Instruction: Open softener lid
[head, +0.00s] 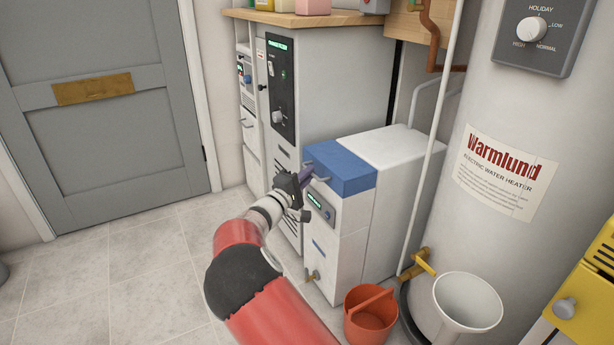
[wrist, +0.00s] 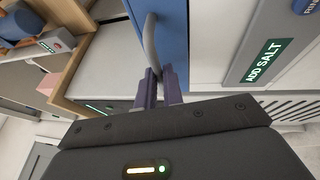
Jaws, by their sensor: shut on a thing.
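The water softener is a low white cabinet (head: 350,235) with a blue lid (head: 345,168) at the front of its top. The lid looks closed and level. In the wrist view the blue lid (wrist: 174,30) fills the top middle, with a grey bar handle (wrist: 151,42) on its front. My gripper (head: 309,174) reaches the lid's front edge from the left. Its purple fingers (wrist: 160,86) are shut on the lower end of the handle in the wrist view. The fingers hide part of the handle. A green display reading ADD SALT (wrist: 264,61) is on the softener's front.
A taller appliance (head: 335,85) stands behind. The floor at left is clear.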

